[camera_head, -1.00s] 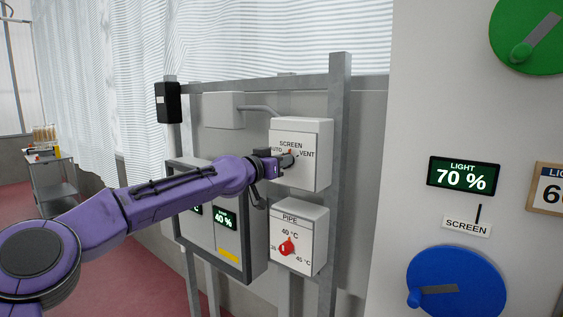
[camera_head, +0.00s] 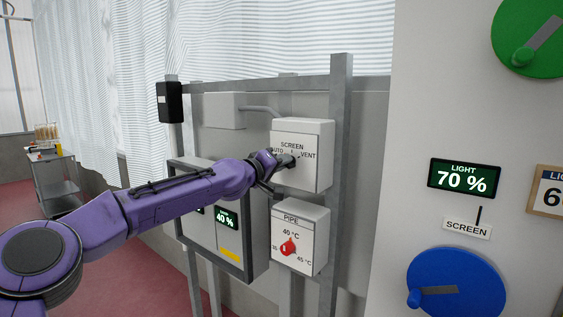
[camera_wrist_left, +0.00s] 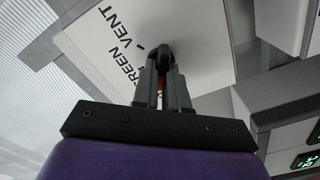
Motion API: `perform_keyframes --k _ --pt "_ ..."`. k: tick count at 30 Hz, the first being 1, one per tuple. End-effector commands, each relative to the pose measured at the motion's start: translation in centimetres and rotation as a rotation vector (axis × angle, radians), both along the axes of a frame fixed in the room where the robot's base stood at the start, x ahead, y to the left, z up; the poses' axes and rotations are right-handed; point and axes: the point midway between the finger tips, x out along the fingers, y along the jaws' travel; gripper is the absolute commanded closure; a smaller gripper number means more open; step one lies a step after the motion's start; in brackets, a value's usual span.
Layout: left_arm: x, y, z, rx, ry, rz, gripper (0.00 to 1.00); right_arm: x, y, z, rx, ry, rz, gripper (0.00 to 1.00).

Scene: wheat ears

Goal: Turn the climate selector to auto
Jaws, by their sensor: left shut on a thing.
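The selector box (camera_head: 310,176) is a light grey box labelled SCREEN, with AUTO on the left, a mark at the top middle and VENT on the right. AUTO is partly covered by my gripper. My left gripper (camera_head: 290,161) is at the face of this box, shut on its knob. In the left wrist view the gripper (camera_wrist_left: 164,75) closes around the knob, and a bit of orange (camera_wrist_left: 160,86) shows between the fingers. The knob is mostly hidden, so I cannot tell which label it points to. My right gripper is not in view.
Just below is a PIPE box (camera_head: 313,222) with a red knob (camera_head: 288,246). A panel with displays (camera_head: 228,240) stands to the left, partly behind my arm. A metal post (camera_head: 340,150) rises close on the right. A white wall with large dials (camera_head: 455,285) stands further right.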

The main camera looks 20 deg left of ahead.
Motion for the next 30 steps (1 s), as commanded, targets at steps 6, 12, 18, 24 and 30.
perform_keyframes --k 6,12,18,24,30 --pt "0.02 0.10 -0.02 -0.086 0.032 0.001 1.00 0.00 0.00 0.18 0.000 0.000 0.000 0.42" --pt "0.02 0.11 -0.04 -0.123 0.044 0.001 1.00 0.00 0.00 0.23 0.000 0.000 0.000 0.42" --pt "0.03 0.11 -0.05 -0.132 0.047 0.002 1.00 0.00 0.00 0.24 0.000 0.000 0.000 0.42" --pt "0.02 0.10 -0.05 -0.132 0.047 0.002 1.00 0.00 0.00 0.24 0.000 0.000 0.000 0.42" --pt "0.03 0.08 -0.06 -0.131 0.047 0.001 0.62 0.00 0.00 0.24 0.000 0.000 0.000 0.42"
